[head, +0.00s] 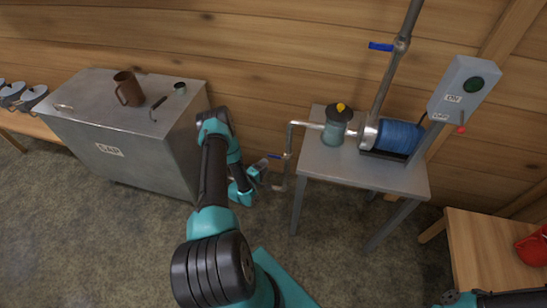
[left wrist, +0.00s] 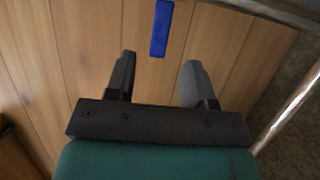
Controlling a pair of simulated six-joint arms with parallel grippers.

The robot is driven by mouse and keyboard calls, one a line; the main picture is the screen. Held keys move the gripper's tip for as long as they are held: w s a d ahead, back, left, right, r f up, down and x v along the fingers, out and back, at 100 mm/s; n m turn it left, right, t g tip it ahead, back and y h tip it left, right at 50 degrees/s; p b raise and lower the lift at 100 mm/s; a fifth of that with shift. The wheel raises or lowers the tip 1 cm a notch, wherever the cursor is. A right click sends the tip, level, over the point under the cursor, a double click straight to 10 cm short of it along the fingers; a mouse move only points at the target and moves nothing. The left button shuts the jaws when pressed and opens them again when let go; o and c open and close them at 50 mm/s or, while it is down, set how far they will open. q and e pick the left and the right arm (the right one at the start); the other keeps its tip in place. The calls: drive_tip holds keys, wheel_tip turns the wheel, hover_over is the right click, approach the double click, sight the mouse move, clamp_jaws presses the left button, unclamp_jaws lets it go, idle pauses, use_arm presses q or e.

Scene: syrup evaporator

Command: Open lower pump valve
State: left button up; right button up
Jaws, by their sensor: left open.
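The lower pump valve has a blue lever handle (head: 274,156) on the metal pipe to the left of the pump table in the head view. My left gripper (head: 265,168) is open and empty just below and to the left of this handle. In the left wrist view the blue handle (left wrist: 161,28) lies ahead of the two spread fingers of my left gripper (left wrist: 158,62), roughly in line with the gap, and apart from them. The upper valve's blue handle (head: 381,46) is on the pipe above the pump. My right gripper is not seen.
The grey pump table (head: 345,172) carries a filter housing (head: 337,124) and a blue pump motor (head: 399,137). A control box (head: 464,87) stands at its right. A metal sap tank (head: 120,125) stands left of my arm. The wooden wall is behind.

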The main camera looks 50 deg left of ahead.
sight(273, 157)
use_arm(q)
drive_tip(key=w, duration=0.5)
drive_tip(key=w+a, duration=0.1)
drive_tip(key=w, duration=0.1)
drive_tip(key=shift+w, duration=0.25)
clamp_jaws()
